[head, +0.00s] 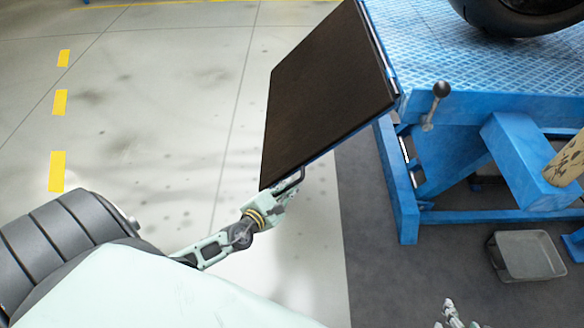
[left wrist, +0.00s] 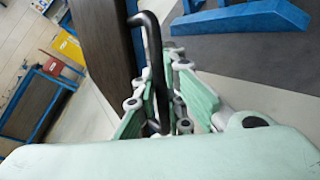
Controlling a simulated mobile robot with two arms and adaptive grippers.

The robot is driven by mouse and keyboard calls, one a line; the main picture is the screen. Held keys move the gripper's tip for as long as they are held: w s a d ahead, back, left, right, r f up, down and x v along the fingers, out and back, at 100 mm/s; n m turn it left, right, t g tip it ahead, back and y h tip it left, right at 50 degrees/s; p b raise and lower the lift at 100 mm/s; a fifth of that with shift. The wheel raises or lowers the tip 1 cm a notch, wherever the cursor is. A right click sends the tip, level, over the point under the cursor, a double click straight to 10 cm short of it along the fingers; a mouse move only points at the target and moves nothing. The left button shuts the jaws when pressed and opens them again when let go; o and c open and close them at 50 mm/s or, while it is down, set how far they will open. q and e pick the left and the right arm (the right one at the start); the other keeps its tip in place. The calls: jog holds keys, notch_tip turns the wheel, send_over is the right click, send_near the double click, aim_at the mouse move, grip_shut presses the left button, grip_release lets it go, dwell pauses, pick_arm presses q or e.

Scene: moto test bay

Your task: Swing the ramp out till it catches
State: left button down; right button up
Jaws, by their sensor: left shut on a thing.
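The ramp (head: 325,95) is a dark brown panel joined along its right side to the left edge of the blue lift table (head: 470,70). It stands out to the left at a slant; its exact angle is hard to tell. My left gripper (head: 288,187) is at the ramp's near corner, shut on a black bar handle. In the left wrist view the handle (left wrist: 151,45) runs down between the fingers (left wrist: 160,100), beside the dark ramp (left wrist: 105,35). My right gripper (head: 452,314) shows only partly at the bottom edge, apart from everything; its opening is unclear.
A lever with a black knob (head: 441,90) stands at the table's near left corner. A motorcycle tyre (head: 515,15) rests on the table top. A grey tray (head: 525,255) lies on the dark floor mat. The pale floor left of the ramp is clear.

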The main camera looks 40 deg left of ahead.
pick_arm(q)
jog(key=shift+s+a+r+p, duration=0.4)
jog(key=shift+a+r+p, duration=0.25)
jog(key=shift+p, duration=0.3)
jog(key=shift+s+r+p, duration=0.1)
jog(key=shift+r+p, duration=0.15)
jog(key=shift+p, duration=0.05)
jog(key=shift+a+r+p, duration=0.15)
jog(key=shift+a+p, duration=0.05)
jog(key=shift+p, duration=0.1)
pick_arm(e)
jog(key=s+d+f+g+h, duration=0.1)
jog(key=s+d+g, duration=0.25)
jog(key=s, duration=0.55)
pick_arm(q)
jog(key=r+p, duration=0.1)
jog(key=s+a+p, duration=0.1)
jog(key=p, duration=0.1)
jog(key=shift+a+r+m+g, duration=0.2)
jog(key=shift+r+m+g, duration=0.1)
jog(key=shift+r+m, duration=0.1)
jog(key=shift+s+a+r+y+p, duration=0.35)
jog(key=shift+a+r+p, duration=0.3)
jog(key=shift+p, duration=0.65)
pick_arm(e)
notch_tip(320, 180, down, 19)
jog(key=a+g, duration=0.1)
jog(key=g, duration=0.1)
jog(key=shift+s, duration=0.4)
